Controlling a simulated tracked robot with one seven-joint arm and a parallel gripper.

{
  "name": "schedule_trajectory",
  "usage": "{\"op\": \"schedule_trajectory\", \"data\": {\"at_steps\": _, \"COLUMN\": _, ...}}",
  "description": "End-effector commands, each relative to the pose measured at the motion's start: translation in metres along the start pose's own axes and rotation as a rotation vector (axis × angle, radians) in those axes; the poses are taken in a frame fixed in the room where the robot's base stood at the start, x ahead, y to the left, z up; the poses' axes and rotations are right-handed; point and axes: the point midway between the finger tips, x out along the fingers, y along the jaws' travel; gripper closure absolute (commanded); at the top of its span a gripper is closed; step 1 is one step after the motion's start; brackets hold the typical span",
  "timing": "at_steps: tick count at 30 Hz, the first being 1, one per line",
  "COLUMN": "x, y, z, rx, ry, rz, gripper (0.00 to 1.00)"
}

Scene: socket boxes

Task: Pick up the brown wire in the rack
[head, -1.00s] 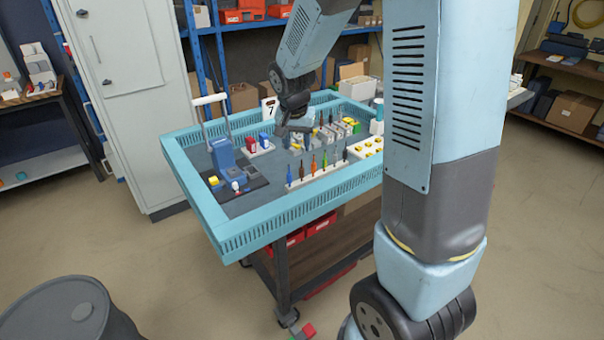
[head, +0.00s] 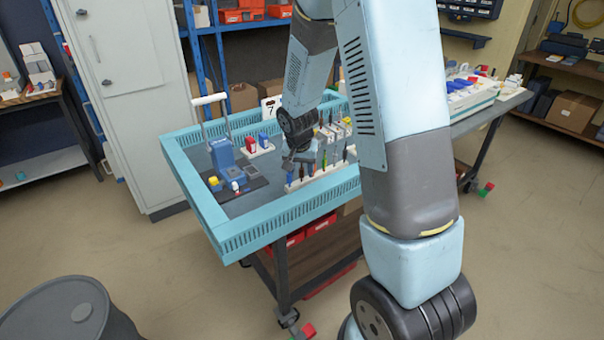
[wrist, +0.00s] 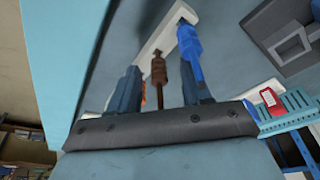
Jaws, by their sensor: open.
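The brown wire (wrist: 159,68) stands upright in the white rack (wrist: 151,45) in the wrist view, between the two fingers of my gripper (wrist: 160,88). The gripper is open, and I cannot tell whether either finger touches the wire. A blue wire (wrist: 190,45) stands beside it, just past the right finger. An orange wire is mostly hidden behind the left finger. In the head view the rack (head: 322,179) lies near the front rim of the tray, with my gripper (head: 298,163) low over its left end. The brown wire is hard to make out there.
The light blue tray rim (head: 290,212) runs close in front of the rack. A blue device with a handle (head: 226,160) stands to the left. A grey drum (head: 70,312) is on the floor.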

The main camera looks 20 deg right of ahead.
Motion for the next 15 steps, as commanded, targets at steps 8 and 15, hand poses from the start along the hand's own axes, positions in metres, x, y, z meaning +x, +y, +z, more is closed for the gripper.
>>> {"op": "schedule_trajectory", "data": {"at_steps": 8, "x": 0.0074, "y": -0.0001, "z": -0.0001, "rx": 0.000, "ry": 0.000, "rz": 0.000, "gripper": 0.52}}
{"op": "schedule_trajectory", "data": {"at_steps": 15, "x": 0.0072, "y": -0.0003, "z": -0.0001, "rx": 0.000, "ry": 0.000, "rz": 0.000, "gripper": 0.66}}
